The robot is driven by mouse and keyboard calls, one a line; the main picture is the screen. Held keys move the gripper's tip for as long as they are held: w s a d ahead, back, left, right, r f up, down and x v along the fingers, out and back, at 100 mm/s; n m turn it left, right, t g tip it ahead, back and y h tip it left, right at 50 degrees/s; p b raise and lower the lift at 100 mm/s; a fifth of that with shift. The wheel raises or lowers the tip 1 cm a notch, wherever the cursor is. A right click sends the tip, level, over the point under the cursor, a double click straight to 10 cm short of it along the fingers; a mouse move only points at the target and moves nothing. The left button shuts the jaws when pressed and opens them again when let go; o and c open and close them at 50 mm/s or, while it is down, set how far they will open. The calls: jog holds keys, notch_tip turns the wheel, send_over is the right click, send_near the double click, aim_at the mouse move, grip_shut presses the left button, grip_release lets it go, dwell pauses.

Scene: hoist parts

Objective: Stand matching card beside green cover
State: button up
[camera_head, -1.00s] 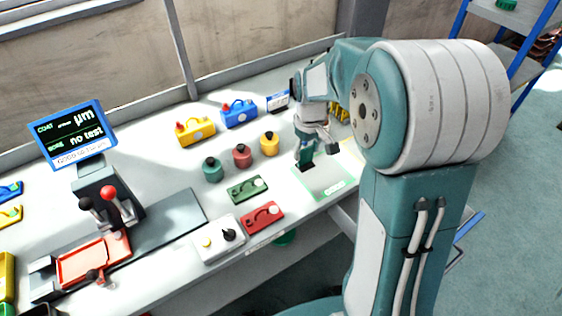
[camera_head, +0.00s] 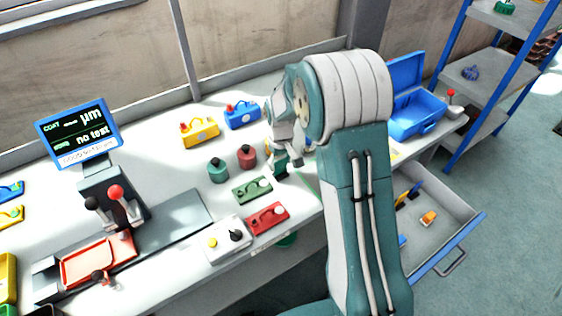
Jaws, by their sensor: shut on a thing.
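The green cover (camera_head: 252,190) lies flat on the bench, just behind the red cover. My gripper (camera_head: 289,157) is low over the bench, to the right of and slightly behind the green cover. It is shut on a small dark green piece (camera_head: 280,169), which shows just below and left of the fingers. The piece is small and partly hidden, so I cannot tell whether it is the matching card or whether it touches the bench. My arm hides the bench to the right.
A red cover (camera_head: 267,217) and a white plate (camera_head: 226,239) lie in front. Green (camera_head: 218,171) and red (camera_head: 247,157) round pots stand close to my gripper. An open blue toolbox (camera_head: 415,115) and an open drawer (camera_head: 436,222) are at the right.

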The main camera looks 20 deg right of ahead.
jog(key=shift+a, duration=0.1)
jog(key=shift+f, duration=0.1)
jog(key=o, duration=1.2)
jog(key=shift+d, duration=0.3)
jog(key=shift+c, duration=0.2)
jog(key=shift+d, duration=0.25)
